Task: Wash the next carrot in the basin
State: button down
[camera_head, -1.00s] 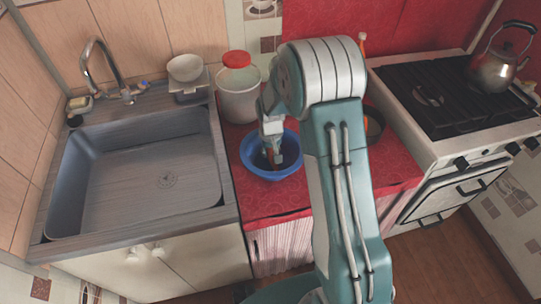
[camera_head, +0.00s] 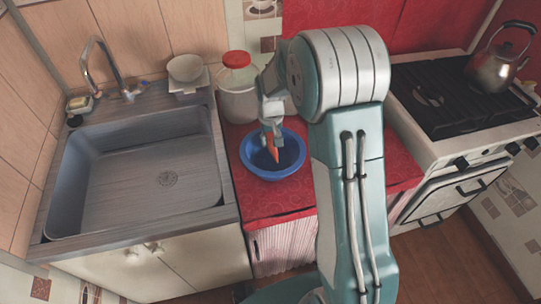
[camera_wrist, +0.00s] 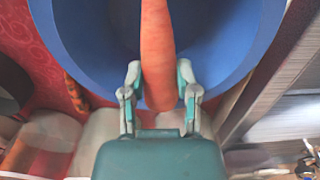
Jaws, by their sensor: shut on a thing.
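My gripper (camera_head: 271,126) is shut on an orange carrot (camera_head: 273,147), which points down over the blue basin (camera_head: 262,174) on the red counter. In the wrist view the carrot (camera_wrist: 157,45) lies between the two fingers (camera_wrist: 160,80), with the basin (camera_wrist: 85,30) behind it. The carrot's tip shows at or just above the basin's dark inside; I cannot tell whether it touches. A second orange, dark-mottled thing that looks like a carrot (camera_wrist: 76,93) lies on the red cloth outside the basin in the wrist view.
A sink (camera_head: 150,185) is left of the basin. A stove (camera_head: 455,100) with a kettle (camera_head: 495,68) is at the right.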

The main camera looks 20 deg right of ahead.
aim_at(271, 138)
jog(key=shift+r, duration=2.1)
dwell(0.6)
jog(key=shift+r, duration=2)
jog(key=shift+s, duration=0.15)
